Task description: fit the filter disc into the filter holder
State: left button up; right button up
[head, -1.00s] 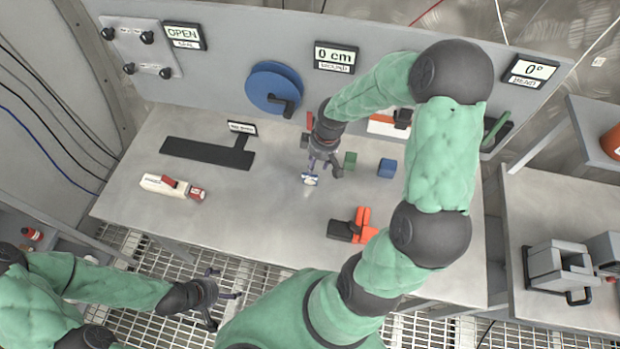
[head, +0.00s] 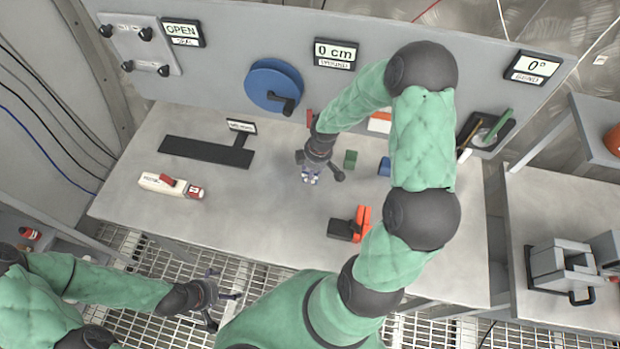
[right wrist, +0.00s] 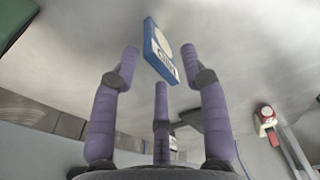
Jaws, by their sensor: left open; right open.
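A small blue-edged block (right wrist: 160,52) with a pale round face and a white label lies on the table in the right wrist view. It seems to be the filter holder; I cannot tell whether the round face is the filter disc. My right gripper (right wrist: 160,72) is open, its purple fingers pointing toward the block and apparently empty. In the head view my right gripper (head: 311,174) is low over the table and mostly hides the block. My left gripper (head: 226,288) is open and empty over the grating before the table. I make out no separate filter disc.
A green block (head: 350,159), a blue block (head: 385,167) and an orange-and-black tool (head: 350,226) lie near my right gripper. A white-and-red tube (head: 170,186) and a black T-shaped mat (head: 200,152) are left. A blue reel (head: 272,84) is on the back panel.

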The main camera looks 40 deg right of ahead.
jog(key=f, duration=0.2)
jog(key=f+b, duration=0.1)
jog(key=f, duration=0.1)
jog(key=shift+w+a, duration=0.1)
jog(key=shift+w, duration=0.2)
grip_shut()
jog(key=shift+r, duration=0.1)
jog(key=shift+r, duration=0.45)
notch_tip(320, 180, up, 2)
jog(key=shift+r+p, duration=0.15)
jog(key=shift+p, duration=0.4)
jog(key=s+a+r+p, duration=0.1)
jog(key=s+a+r, duration=0.7)
jog(key=s, duration=0.3)
jog(key=shift+a+r, duration=0.4)
jog(key=shift+r, duration=0.4)
